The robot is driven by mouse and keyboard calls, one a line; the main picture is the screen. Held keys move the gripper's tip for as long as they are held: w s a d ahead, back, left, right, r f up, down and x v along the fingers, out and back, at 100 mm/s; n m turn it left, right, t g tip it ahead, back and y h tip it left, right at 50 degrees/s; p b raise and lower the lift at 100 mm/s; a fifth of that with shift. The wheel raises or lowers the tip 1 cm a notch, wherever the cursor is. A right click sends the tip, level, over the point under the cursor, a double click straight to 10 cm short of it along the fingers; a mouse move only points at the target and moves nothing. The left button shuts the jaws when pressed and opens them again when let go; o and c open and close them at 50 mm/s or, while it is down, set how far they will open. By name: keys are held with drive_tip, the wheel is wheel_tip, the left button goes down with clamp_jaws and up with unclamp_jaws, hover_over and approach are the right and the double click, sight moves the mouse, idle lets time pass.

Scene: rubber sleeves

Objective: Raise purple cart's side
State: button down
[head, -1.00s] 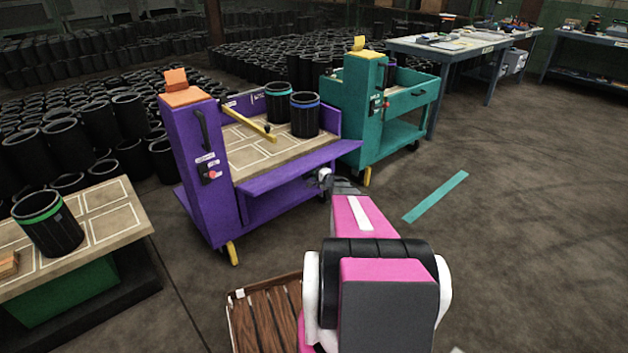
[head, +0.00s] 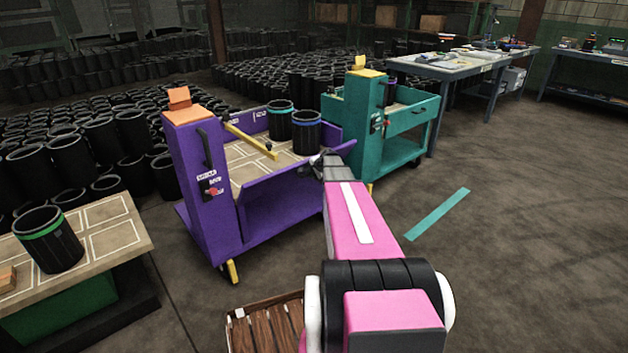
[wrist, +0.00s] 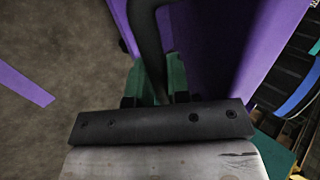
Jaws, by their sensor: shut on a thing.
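The purple cart (head: 203,218) stands left of centre in the head view. Its near side panel (head: 272,190) is tilted up, its top edge sloping across the front of the bed. In the wrist view a dark curved handle (wrist: 150,45) runs down between my fingers, beside the purple panel (wrist: 215,45). The exact contact is partly hidden by the gripper body.
Two black sleeves, one teal-banded (head: 281,122) and one blue-banded (head: 306,134), stand on the cart's bed near a yellow bar (head: 250,141). A teal cart (head: 405,150) stands close behind on the right. A wooden pallet (head: 265,330) lies in front. Floor at right is open.

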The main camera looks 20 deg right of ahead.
sight(305, 161)
drive_tip(key=w+r+g, duration=0.1)
drive_tip(key=w, duration=0.1)
drive_tip(key=w+a+r+g+h, duration=0.1)
drive_tip(key=w+r+g, duration=0.1)
drive_tip(key=shift+a+r, duration=0.15)
drive_tip(key=shift+r, duration=0.05)
drive_tip(key=shift+w+a+r+g+h, duration=0.3)
drive_tip(key=shift+w+g+h, duration=0.15)
drive_tip(key=shift+g, duration=0.35)
drive_tip(key=shift+w+a+r, duration=0.25)
drive_tip(key=shift+w+r, duration=0.05)
drive_tip(key=shift+w, duration=0.4)
drive_tip(key=c, duration=1.1)
unclamp_jaws()
drive_tip(key=shift+r, duration=0.15)
drive_tip(key=shift+s+r, duration=0.2)
drive_tip(key=shift+r, duration=0.05)
drive_tip(key=v, duration=1)
drive_tip(key=shift+d, duration=0.1)
